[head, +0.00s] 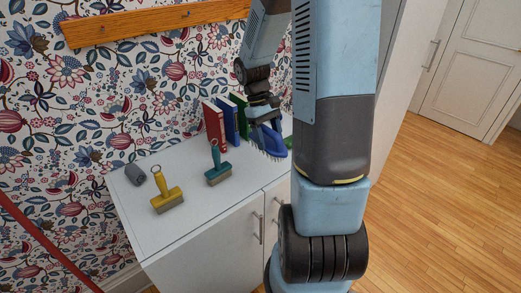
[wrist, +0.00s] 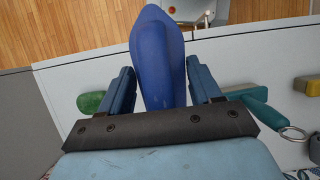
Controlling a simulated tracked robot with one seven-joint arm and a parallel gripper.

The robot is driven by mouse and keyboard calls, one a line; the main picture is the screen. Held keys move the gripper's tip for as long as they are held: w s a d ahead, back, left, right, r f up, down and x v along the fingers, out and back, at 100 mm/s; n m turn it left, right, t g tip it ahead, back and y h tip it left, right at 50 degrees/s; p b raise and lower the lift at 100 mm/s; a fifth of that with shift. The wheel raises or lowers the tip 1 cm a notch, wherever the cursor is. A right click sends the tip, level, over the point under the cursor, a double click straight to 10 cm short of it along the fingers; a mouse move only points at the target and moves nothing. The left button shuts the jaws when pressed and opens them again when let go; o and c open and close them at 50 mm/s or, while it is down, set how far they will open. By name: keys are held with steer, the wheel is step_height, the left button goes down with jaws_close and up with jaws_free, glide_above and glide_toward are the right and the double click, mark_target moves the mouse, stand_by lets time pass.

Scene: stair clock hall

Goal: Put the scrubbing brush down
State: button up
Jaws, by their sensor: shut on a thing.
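The scrubbing brush (head: 270,142) is blue with pale bristles facing down. My gripper (head: 263,112) is shut on it and holds it over the right part of the white cabinet top (head: 160,222). In the wrist view the blue back of the brush (wrist: 158,55) sticks out between the two fingers of my gripper (wrist: 162,88). The bristles are hidden there. I cannot tell whether the bristles touch the cabinet top.
A teal-handled brush (head: 218,168), a yellow-handled brush (head: 167,195) and a grey roll (head: 135,174) lie on the cabinet top to the left. Red (head: 213,124) and blue (head: 228,117) books stand behind. A green object (wrist: 91,102) lies beside my gripper.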

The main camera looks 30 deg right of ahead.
steer(key=w+f, duration=0.6)
steer(key=shift+w+d+f, duration=0.1)
steer(key=shift+f, duration=0.1)
steer(key=shift+w+f, duration=0.15)
steer(key=shift+f, duration=0.15)
step_height(320, 180, down, 3)
steer(key=shift+r, duration=0.15)
steer(key=shift+c, duration=0.4)
steer(key=o, duration=1)
steer(key=shift+o, duration=0.2)
steer(key=shift+r, duration=0.15)
